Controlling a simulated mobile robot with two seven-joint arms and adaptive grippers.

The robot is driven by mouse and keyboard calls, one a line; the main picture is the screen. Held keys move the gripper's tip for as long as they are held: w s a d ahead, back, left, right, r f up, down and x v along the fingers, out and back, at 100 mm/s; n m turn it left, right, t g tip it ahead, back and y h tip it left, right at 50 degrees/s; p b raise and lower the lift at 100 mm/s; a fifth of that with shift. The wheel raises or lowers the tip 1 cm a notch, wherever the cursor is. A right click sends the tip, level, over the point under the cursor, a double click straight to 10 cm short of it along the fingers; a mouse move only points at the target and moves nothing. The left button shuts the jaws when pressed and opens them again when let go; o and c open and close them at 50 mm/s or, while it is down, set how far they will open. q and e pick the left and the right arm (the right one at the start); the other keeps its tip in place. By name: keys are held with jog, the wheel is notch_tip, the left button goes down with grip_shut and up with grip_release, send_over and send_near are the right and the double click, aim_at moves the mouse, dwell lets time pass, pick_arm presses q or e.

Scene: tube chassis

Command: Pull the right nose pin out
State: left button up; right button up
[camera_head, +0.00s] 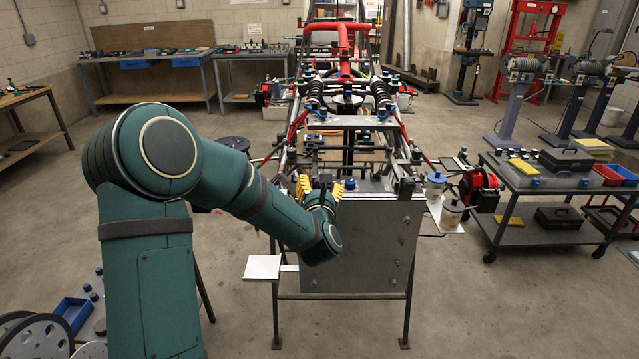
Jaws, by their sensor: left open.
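The tube chassis (347,122) stands on a dark stand in the middle of the view, with a grey metal panel (372,250) across its near end. My left gripper (320,186) is at the upper left of this panel, its yellow fingers apart and pointing up and away from me. A small dark upright part shows between the fingers; I cannot tell whether it touches them or belongs to the chassis. The right nose pin cannot be made out; it is too small or hidden. My right gripper is not in view.
A white plate (262,267) sticks out left of the panel. A tool cart (570,180) stands farther right. A blue bin (74,313) lies at lower left. The floor before the stand is clear.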

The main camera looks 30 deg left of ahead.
pick_arm(q)
jog(key=shift+w+a, duration=0.25)
jog(key=shift+w, duration=0.15)
grip_shut()
